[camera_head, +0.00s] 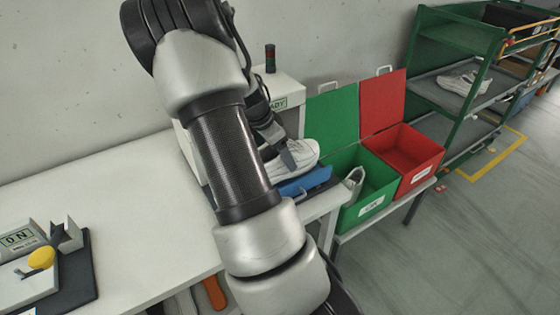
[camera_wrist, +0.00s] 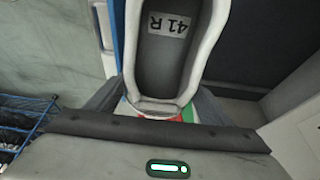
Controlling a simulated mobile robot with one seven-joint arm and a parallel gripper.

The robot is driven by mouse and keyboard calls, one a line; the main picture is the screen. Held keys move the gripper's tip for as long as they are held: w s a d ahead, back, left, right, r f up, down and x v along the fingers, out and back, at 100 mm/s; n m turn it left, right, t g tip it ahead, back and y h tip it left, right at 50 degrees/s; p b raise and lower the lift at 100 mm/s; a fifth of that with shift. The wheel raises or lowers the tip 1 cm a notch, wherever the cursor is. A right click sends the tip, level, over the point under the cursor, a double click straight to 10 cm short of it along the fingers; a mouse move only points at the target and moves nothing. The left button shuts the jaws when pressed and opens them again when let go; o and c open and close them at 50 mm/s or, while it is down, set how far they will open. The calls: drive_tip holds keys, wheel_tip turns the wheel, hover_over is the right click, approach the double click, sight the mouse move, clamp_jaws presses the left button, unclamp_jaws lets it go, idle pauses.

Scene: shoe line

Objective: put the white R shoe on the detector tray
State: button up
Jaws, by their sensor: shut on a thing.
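My gripper (camera_head: 284,150) is shut on a white shoe (camera_head: 302,155), which it holds at the opening of the white detector (camera_head: 290,88). The shoe is just above or on the blue tray (camera_head: 306,181); I cannot tell whether it touches. In the wrist view the white shoe (camera_wrist: 219,22) lies between the gripper fingers (camera_wrist: 155,106), its insole marked "41 R". A blue edge (camera_wrist: 131,40) runs along the shoe's left side there. My arm hides part of the detector and tray in the head view.
An open green box (camera_head: 375,182) with a shoe (camera_head: 354,179) inside and an open red box (camera_head: 418,152) stand right of the tray. A green rack (camera_head: 450,112) holds another white shoe (camera_head: 464,82). A fixture with a yellow knob (camera_head: 41,258) sits on the white table (camera_head: 130,215), otherwise largely clear.

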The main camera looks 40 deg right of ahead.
drive_tip(key=shift+f, duration=1.45)
drive_tip(key=shift+f, duration=0.1)
drive_tip(key=o, duration=1.3)
drive_tip(key=shift+o, duration=0.2)
